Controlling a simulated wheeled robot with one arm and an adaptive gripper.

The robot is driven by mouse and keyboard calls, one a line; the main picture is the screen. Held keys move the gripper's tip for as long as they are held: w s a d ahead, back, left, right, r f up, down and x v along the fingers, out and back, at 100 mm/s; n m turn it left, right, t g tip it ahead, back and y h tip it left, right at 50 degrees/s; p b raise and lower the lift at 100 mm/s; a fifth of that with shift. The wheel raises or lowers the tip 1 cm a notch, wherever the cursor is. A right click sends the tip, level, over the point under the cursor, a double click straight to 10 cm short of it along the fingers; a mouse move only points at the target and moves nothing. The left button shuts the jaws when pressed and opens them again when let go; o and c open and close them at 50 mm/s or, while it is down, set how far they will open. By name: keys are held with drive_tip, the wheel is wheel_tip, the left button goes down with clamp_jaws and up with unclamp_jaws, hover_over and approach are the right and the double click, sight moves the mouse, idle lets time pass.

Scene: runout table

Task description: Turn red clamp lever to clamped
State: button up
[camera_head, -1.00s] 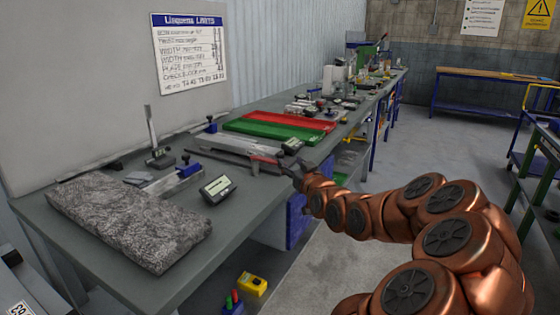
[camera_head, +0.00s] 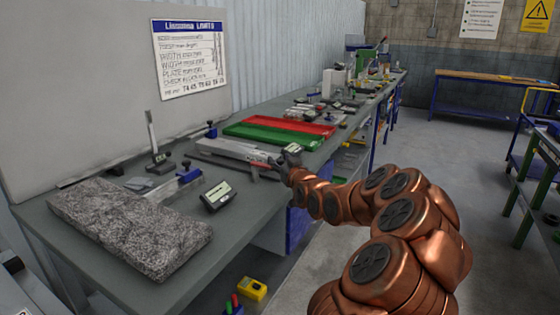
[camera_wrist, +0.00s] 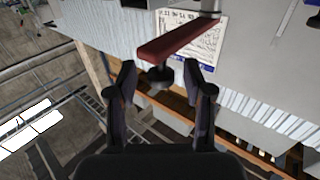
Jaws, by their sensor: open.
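The red clamp lever (camera_wrist: 178,40) shows in the wrist view as a flat red bar, running from upper right to lower left. A dark round knob (camera_wrist: 160,76) hangs under its lower-left end. My gripper (camera_wrist: 159,72) is open, with one finger on each side of the knob in this view. I cannot tell whether either finger touches it.
The grey workbench (camera_head: 230,222) holds a speckled stone slab (camera_head: 130,225), a small display unit (camera_head: 217,195), and green (camera_head: 262,134) and red (camera_head: 300,127) strips behind my gripper. A yellow box (camera_head: 253,288) sits low in front. The floor at right (camera_head: 455,150) is open.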

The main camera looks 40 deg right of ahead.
drive_tip(key=shift+w, duration=0.15)
clamp_jaws()
idle(0.4)
drive_tip(key=shift+a, duration=0.15)
idle(0.3)
